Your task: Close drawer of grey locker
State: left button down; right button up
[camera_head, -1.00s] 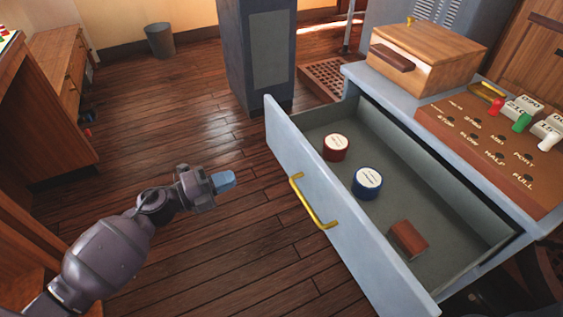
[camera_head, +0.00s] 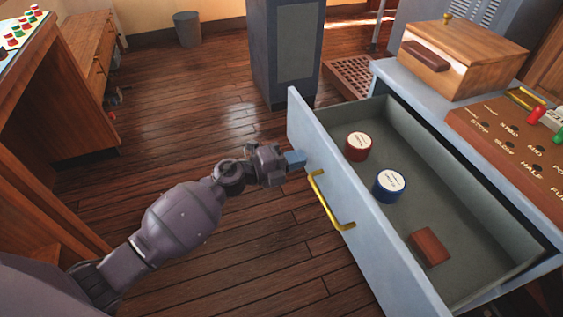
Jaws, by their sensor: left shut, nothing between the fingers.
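The grey locker (camera_head: 395,78) stands at the right, and its drawer (camera_head: 368,225) is pulled well out toward the left. The drawer has a brass handle (camera_head: 330,205) on its pale grey front. Inside lie a red round tin (camera_head: 359,147), a blue round tin (camera_head: 389,186) and a reddish-brown block (camera_head: 429,247). My left gripper (camera_head: 296,160) is shut and empty. Its blue-grey fingertips are close to the drawer front, above and left of the handle; I cannot tell whether they touch it. My right gripper is not in view.
A wooden box (camera_head: 462,60) and a brown lever panel (camera_head: 520,135) sit on the locker top. A dark pillar (camera_head: 287,50) stands behind the drawer. A wooden cabinet (camera_head: 55,95) is at the left. The wooden floor between is clear.

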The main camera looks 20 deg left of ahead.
aim_at(354, 146)
pick_arm(q)
jog(key=shift+w+d, duration=0.3)
jog(key=shift+d, duration=0.05)
jog(key=shift+d, duration=0.1)
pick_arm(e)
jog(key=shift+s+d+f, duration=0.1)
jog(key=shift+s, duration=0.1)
pick_arm(q)
jog(key=shift+w+d+r, duration=0.1)
jog(key=shift+w+d, duration=0.25)
jog(key=shift+w, duration=0.05)
jog(key=x, duration=1.3)
jog(key=shift+w+d, duration=0.2)
jog(key=shift+d, duration=0.05)
jog(key=x, duration=0.3)
jog(key=b+x, duration=0.1)
jog(key=x, duration=0.5)
jog(key=shift+w+d+f+b, duration=0.15)
jog(key=shift+f+b, duration=0.15)
jog(key=shift+b, duration=0.1)
jog(key=shift+w+d+r, duration=0.15)
jog(key=shift+w+d, duration=0.1)
jog(key=shift+d, duration=0.05)
jog(key=shift+r, duration=0.3)
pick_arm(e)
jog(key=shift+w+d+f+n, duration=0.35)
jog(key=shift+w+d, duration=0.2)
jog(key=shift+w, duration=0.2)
